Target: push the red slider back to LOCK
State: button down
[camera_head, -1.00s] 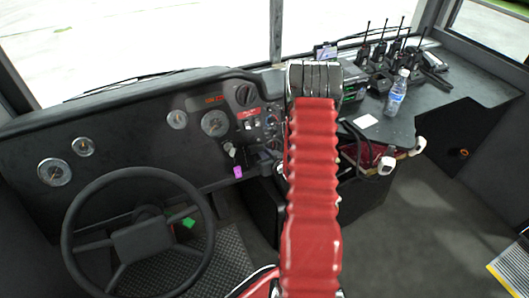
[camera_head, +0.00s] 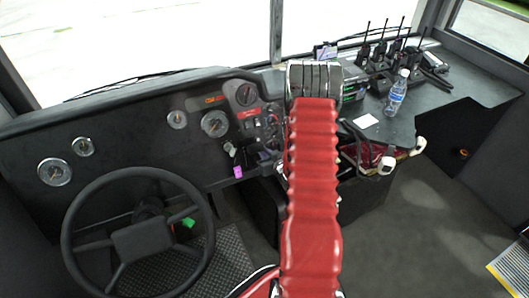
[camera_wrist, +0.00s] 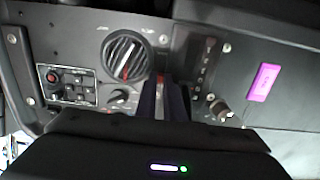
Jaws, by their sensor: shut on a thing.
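My gripper (camera_wrist: 165,100) shows in the wrist view as two dark upright fingers close together against the dashboard panel, just below and right of a large round black dial (camera_wrist: 125,55). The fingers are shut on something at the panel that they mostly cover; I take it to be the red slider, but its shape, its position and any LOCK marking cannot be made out. In the head view, my red arm hides the gripper and the part of the panel in front of it.
A panel of switches (camera_wrist: 70,85) lies left of the fingers, a small knob (camera_wrist: 122,96) close by. A knob (camera_wrist: 220,110) and a purple block (camera_wrist: 263,82) are to the right. The steering wheel (camera_head: 140,170) stands left; a bottle (camera_head: 396,92) and radios (camera_head: 380,55) are on the right counter.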

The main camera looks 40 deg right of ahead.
dwell(0.3)
jog(key=shift+s+a+f, duration=0.1)
jog(key=shift+s+f, duration=0.15)
jog(key=shift+f, duration=0.35)
jog(key=shift+s+f, duration=0.2)
jog(key=shift+f, duration=0.35)
jog(key=c, duration=1.8)
grip_release()
jog(key=shift+c, duration=0.2)
jog(key=shift+r, duration=0.1)
jog(key=v, duration=1.3)
jog(key=shift+s, duration=0.35)
jog(key=shift+a, duration=0.1)
